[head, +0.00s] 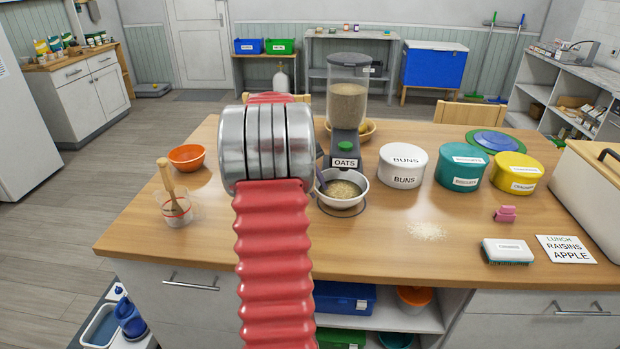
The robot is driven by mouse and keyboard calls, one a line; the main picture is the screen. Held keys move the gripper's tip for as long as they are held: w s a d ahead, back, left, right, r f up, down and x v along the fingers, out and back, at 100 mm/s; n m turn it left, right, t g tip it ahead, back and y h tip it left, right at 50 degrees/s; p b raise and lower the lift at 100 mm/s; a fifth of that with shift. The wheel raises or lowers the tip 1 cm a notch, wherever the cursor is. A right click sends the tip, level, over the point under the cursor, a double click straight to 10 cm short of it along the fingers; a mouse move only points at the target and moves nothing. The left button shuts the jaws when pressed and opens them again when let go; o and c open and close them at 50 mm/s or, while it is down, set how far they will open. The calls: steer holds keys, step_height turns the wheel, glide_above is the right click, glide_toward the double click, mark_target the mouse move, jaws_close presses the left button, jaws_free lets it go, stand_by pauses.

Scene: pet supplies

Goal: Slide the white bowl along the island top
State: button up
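The white bowl (353,202) stands upright on the wooden island top (480,240), in front of the oats dispenser's spout. It holds oats, and a purple handle-like strip leans at its left rim. A thin dark ring shows on the wood around its base. My arm, a red ribbed sleeve with a metal joint, rises in front of the island just left of the bowl and hides part of the top. My gripper does not show, so its state and its distance from the bowl are hidden.
The dispenser (348,100) stands behind the bowl. A white tub (402,167) is to its right, then teal and yellow tubs. Spilled oats (427,231) lie right of the bowl. An orange bowl (187,157) and clear cup (174,212) stand left.

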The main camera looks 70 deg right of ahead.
steer(key=shift+x, duration=1.55)
steer(key=shift+c, duration=0.5)
jaws_close()
